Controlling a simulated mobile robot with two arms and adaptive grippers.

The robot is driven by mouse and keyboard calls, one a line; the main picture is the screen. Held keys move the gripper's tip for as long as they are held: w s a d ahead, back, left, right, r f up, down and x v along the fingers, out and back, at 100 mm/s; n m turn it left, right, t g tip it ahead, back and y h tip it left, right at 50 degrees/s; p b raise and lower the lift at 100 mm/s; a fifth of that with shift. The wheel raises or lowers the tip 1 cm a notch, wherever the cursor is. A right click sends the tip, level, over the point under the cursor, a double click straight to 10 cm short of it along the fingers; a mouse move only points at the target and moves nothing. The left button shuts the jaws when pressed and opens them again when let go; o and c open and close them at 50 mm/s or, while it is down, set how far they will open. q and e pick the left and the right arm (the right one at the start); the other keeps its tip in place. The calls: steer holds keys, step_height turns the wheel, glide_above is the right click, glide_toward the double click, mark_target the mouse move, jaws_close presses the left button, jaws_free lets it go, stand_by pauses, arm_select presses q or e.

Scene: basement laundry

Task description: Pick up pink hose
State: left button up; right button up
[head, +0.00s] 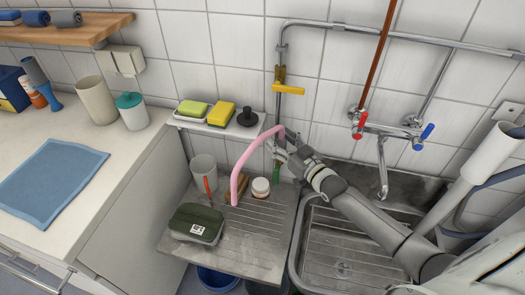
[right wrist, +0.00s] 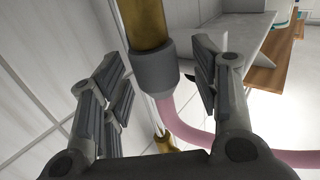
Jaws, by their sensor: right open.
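The pink hose (head: 243,168) arcs in the head view from the metal drainboard up to the wall beneath the yellow-handled tap (head: 290,89). My right gripper (head: 283,148) is at the hose's upper end, partly covering it. In the right wrist view the pink hose (right wrist: 190,130) bends away to the right below a grey collar (right wrist: 154,72) on a brass pipe (right wrist: 143,22). My right gripper's fingers (right wrist: 160,88) are open on either side of the collar, with gaps visible. My left gripper is not in view.
The drainboard (head: 250,250) holds a dark green box (head: 196,224), a grey cup (head: 204,168) and a small white jar (head: 261,187). A soap shelf (head: 215,128) is on the wall to the left. The sink (head: 330,255) lies under my right arm; a mixer tap (head: 383,180) is behind it.

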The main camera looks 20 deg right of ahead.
mark_target(274, 132)
jaws_close()
stand_by(0.3)
steer(key=shift+r, duration=0.1)
steer(key=shift+r, duration=0.2)
step_height(274, 132, up, 2)
steer(key=shift+r, duration=0.15)
steer(key=s+a+r, duration=0.1)
steer(key=r, duration=0.1)
steer(key=s+a+r, duration=0.1)
steer(key=a+r, duration=0.1)
steer(key=s+a+r, duration=0.1)
steer(key=r, duration=0.1)
steer(key=shift+s+a+r, duration=0.15)
steer(key=shift+s+r, duration=0.05)
steer(key=shift+r, duration=0.05)
steer(key=s+a+r+p, duration=0.1)
steer(key=s+a+r, duration=0.4)
steer(key=a, duration=0.1)
steer(key=shift+s+a, duration=0.15)
steer(key=shift+a, duration=0.2)
